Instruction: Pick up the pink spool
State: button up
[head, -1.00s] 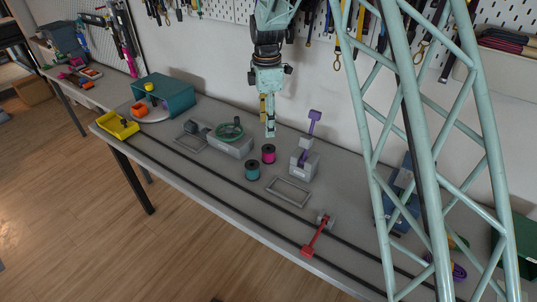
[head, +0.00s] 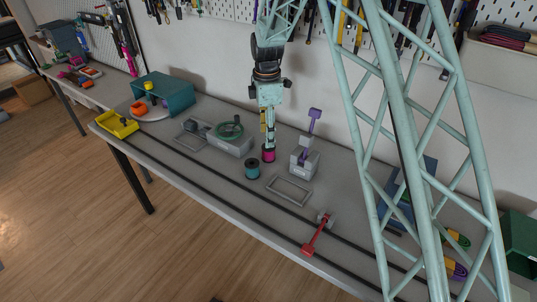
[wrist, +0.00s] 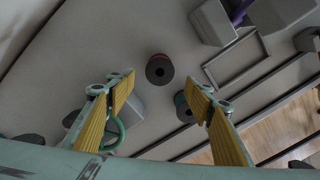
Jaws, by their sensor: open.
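The pink spool (head: 268,156) stands upright on the bench, its upper part covered by my gripper in the head view. In the wrist view the pink spool (wrist: 159,69) shows its dark round top, between and just beyond my two fingertips. My gripper (head: 269,147) points down over the spool. In the wrist view my gripper (wrist: 160,84) is open, with one yellow-padded finger on each side and nothing held. I cannot tell the exact height left between the fingertips and the spool.
A teal spool (head: 252,169) stands close by at the front left, partly behind the right finger in the wrist view (wrist: 182,106). A grey block with a green ring (head: 229,131) is left. A grey holder with a purple lever (head: 304,161) is right. An empty frame (head: 289,191) lies in front.

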aim_at(269, 153)
jog(key=shift+f, duration=1.4)
jog(key=shift+w+d+f+b, duration=0.1)
jog(key=shift+f+b, duration=0.3)
jog(key=shift+f, duration=0.9)
jog(key=shift+d+f+b, duration=0.1)
jog(key=shift+f+b, duration=0.25)
jog(key=shift+f, duration=0.95)
jog(key=shift+c, duration=0.5)
jog(key=c, duration=0.8)
